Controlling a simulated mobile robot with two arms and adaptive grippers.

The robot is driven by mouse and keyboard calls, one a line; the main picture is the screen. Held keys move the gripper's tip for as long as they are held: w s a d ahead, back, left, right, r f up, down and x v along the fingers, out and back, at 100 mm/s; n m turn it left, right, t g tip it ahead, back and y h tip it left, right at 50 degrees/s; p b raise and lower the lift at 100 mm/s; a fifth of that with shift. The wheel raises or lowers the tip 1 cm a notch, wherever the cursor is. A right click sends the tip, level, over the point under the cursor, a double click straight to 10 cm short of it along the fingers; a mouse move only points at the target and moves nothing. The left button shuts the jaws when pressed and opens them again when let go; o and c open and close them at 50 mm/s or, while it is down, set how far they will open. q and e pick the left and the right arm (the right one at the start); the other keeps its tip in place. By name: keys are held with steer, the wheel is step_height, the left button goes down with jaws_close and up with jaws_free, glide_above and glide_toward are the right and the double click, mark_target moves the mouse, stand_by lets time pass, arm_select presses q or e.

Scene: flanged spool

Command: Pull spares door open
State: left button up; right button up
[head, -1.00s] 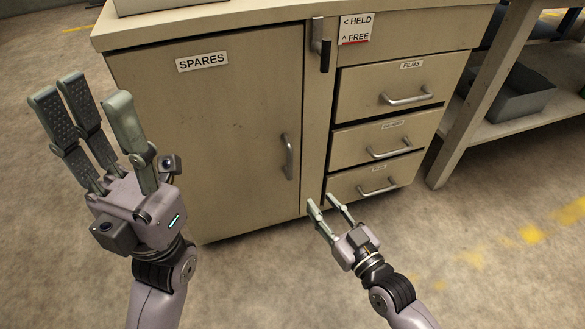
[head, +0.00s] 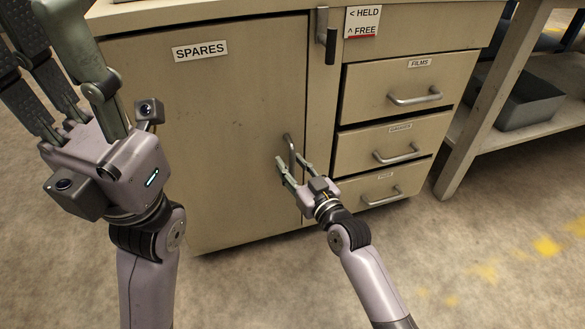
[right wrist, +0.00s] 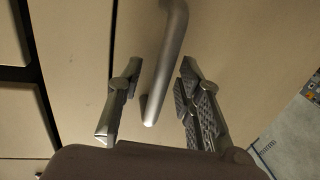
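The beige spares door (head: 220,120) is shut flush in the cabinet and bears a SPARES label (head: 200,51). Its grey bar handle (head: 291,150) is at the door's right side. My right gripper (head: 294,167) is open at the handle's lower part. In the right wrist view, the handle (right wrist: 167,65) runs between the two spread fingers, with gaps on both sides and no clear contact. My left gripper (head: 55,60) is raised at the left, open and empty, its fingertips partly cut off. A latch with a black grip (head: 331,50) stands upright right of the door.
A HELD/FREE sign (head: 362,22) is beside the latch. Several drawers, including the FILMS drawer (head: 415,85), lie right of the door. A bench with a grey bin (head: 520,100) stands at the right. The floor in front is clear.

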jaws_close()
stand_by(0.4)
stand_by(0.4)
